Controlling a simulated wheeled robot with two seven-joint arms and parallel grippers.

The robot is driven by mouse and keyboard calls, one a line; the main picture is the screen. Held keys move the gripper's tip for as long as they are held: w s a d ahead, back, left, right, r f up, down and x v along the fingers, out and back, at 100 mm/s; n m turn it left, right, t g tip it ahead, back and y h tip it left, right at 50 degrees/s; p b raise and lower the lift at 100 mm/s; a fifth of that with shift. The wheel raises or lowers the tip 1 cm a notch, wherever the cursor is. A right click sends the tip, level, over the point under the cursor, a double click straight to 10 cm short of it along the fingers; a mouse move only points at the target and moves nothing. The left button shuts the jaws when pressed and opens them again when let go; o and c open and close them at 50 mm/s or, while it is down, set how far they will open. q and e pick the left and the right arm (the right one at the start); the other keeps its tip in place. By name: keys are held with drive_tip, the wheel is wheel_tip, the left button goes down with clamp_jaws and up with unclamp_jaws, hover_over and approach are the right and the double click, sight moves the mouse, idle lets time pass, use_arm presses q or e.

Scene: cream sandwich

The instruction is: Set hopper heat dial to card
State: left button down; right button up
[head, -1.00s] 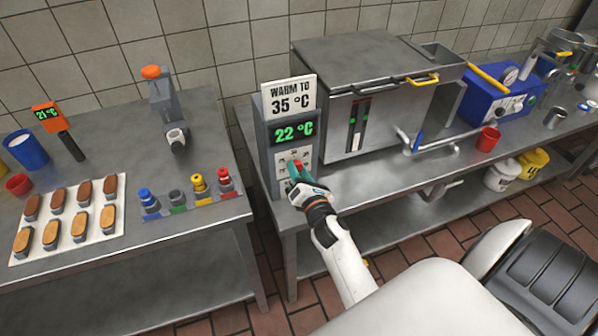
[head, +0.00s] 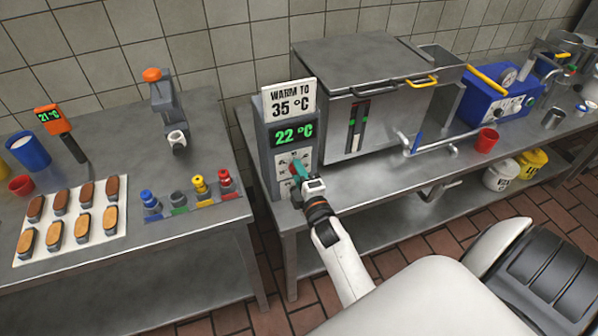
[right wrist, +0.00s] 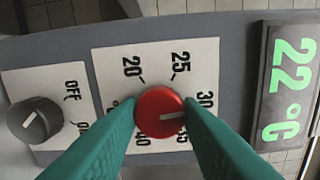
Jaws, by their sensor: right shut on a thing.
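The card (head: 289,97) on top of the grey control box reads "WARM TO 35 °C". The display (head: 294,133) below it reads 22 °C in green, and it also shows in the right wrist view (right wrist: 288,88). The red heat dial (right wrist: 160,112) sits on a white scale plate (right wrist: 110,62). Its white pointer line points right in the right wrist view, between 30 and 35; the lower scale numbers are partly hidden. My right gripper (right wrist: 160,117) is shut on the dial, one green finger on each side. My left gripper is not in view.
A black OFF/ON knob (right wrist: 34,119) sits beside the scale plate. The steel hopper (head: 372,95) stands right of the control box. A red cup (head: 487,140) and blue machine (head: 500,100) are farther right.

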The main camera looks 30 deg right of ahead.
drive_tip(key=m+p, duration=0.3)
drive_tip(key=m, duration=0.9)
drive_tip(key=shift+r+m, duration=0.15)
drive_tip(key=shift+m, duration=0.25)
idle(0.3)
drive_tip(key=o, duration=1)
drive_tip(key=shift+w, duration=0.1)
drive_tip(key=b+v, duration=0.1)
drive_tip(key=v, duration=1.1)
